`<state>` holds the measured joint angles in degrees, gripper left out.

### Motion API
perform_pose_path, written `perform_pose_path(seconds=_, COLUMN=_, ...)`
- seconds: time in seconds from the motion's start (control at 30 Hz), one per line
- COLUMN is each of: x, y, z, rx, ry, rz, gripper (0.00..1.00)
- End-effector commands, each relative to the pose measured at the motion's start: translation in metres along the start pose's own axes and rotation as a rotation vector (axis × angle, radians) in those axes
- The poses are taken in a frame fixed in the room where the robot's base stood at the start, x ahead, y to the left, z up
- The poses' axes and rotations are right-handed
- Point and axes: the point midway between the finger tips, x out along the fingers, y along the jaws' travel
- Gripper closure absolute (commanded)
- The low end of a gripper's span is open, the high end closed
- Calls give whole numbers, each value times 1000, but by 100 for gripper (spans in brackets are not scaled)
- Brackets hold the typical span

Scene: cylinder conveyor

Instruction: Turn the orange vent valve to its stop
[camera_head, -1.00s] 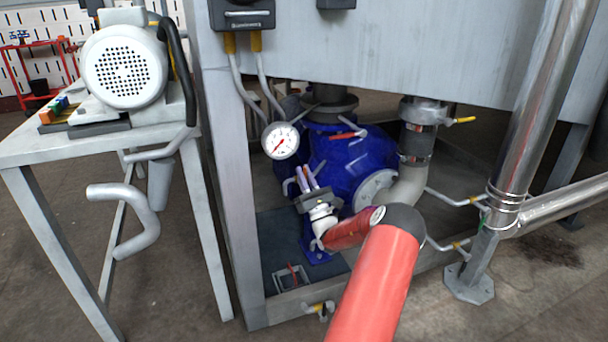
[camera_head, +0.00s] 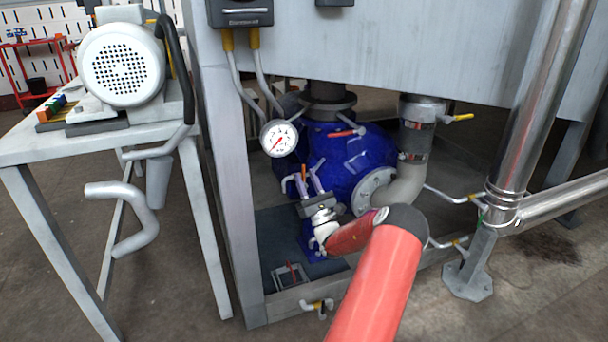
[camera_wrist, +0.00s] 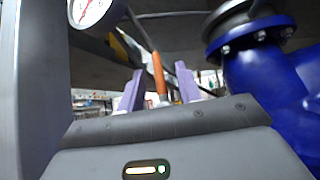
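The orange vent valve shows as a slim upright orange handle (camera_wrist: 158,75) in the wrist view. It stands between the two purple fingers of my gripper (camera_wrist: 159,88), with a gap visible on each side. My gripper is open around the handle and not closed on it. In the head view my gripper (camera_head: 304,182) is in front of the blue pump, under the steel tank, and a small orange tip (camera_head: 303,170) shows between its fingers. The valve's lower part is hidden by my gripper's body.
A round pressure gauge (camera_head: 279,138) hangs close by at the upper left, also in the wrist view (camera_wrist: 88,10). The blue pump body (camera_head: 372,150) is right of my gripper. The frame post (camera_head: 228,200) stands left. A red-handled lever (camera_head: 346,133) sits on the pump.

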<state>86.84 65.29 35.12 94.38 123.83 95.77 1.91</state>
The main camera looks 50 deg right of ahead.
Motion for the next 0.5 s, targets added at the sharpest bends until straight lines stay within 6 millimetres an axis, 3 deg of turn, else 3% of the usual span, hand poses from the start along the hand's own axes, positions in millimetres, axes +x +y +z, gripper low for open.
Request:
perform_pose_path(seconds=0.2, x=-38, y=-1, z=-1, rx=1, ry=2, rz=-3, gripper=66)
perform_pose_path(seconds=0.5, x=-55, y=0, z=0, rx=0, ry=0, rz=-1, gripper=66)
